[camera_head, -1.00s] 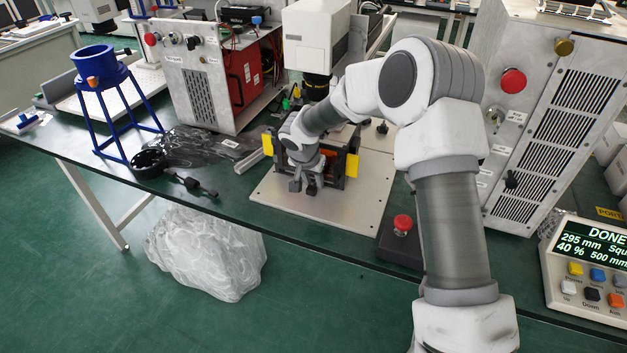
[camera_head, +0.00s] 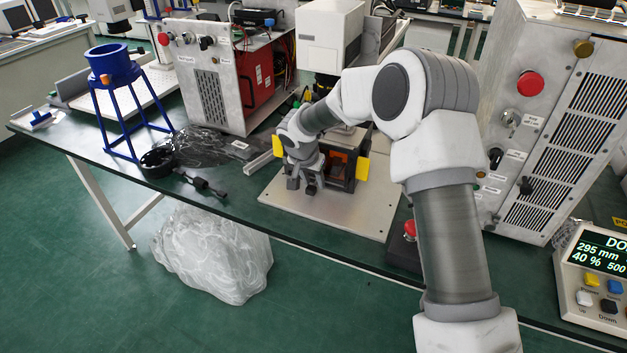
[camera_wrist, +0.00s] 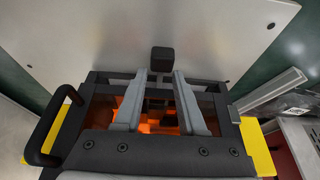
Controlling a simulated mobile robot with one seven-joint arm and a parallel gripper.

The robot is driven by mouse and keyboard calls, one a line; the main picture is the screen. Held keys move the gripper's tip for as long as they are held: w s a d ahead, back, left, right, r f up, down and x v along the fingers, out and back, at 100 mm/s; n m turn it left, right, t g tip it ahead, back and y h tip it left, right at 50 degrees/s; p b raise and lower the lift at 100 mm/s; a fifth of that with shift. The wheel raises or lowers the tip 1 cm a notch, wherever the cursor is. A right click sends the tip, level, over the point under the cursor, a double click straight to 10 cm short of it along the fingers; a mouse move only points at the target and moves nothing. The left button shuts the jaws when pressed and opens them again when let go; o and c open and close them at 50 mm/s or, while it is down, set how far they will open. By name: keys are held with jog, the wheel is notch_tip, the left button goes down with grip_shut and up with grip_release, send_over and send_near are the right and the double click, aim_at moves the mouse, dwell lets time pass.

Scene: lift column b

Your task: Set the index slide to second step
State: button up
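The index slide appears to be the dark stage unit (camera_head: 350,178) with yellow side pads, set on a pale plate. In the wrist view its black frame (camera_wrist: 105,100) surrounds an orange-lit opening. A dark square knob (camera_wrist: 162,60) shows at the frame's far side. My gripper (camera_wrist: 160,73) is open, its two grey fingers spread, with the knob in the gap at their tips. I cannot tell whether either finger touches it. In the head view my gripper (camera_head: 302,185) is low over the plate, at the unit's front left; the knob is hard to make out there. No step marks are readable.
A red stop button (camera_head: 410,230) stands right of the pale plate (camera_head: 335,215). A black handle (camera_wrist: 52,125) rises at the unit's left in the wrist view. A blue funnel stand (camera_head: 108,65) and black rod piece (camera_head: 202,185) are on the bench's left. A control pendant (camera_head: 590,270) is at right.

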jog(key=p+v, duration=0.2)
jog(key=v, duration=1.5)
jog(key=shift+r, duration=0.2)
jog(key=s+d+r+n+p, duration=0.2)
jog(key=s+d+r+p, duration=0.3)
jog(key=s+d+r, duration=0.9)
jog(key=s+d+r+n+p, duration=0.1)
jog(key=s+d+r+p, duration=0.1)
jog(key=s, duration=0.6)
jog(key=s+d+r+n+t+y+p, duration=0.1)
jog(key=s+d+r+p, duration=0.1)
jog(key=s, duration=0.6)
jog(key=d+r, duration=0.1)
jog(key=d, duration=0.1)
jog(key=shift+d+y, duration=0.3)
jog(key=shift+d, duration=0.1)
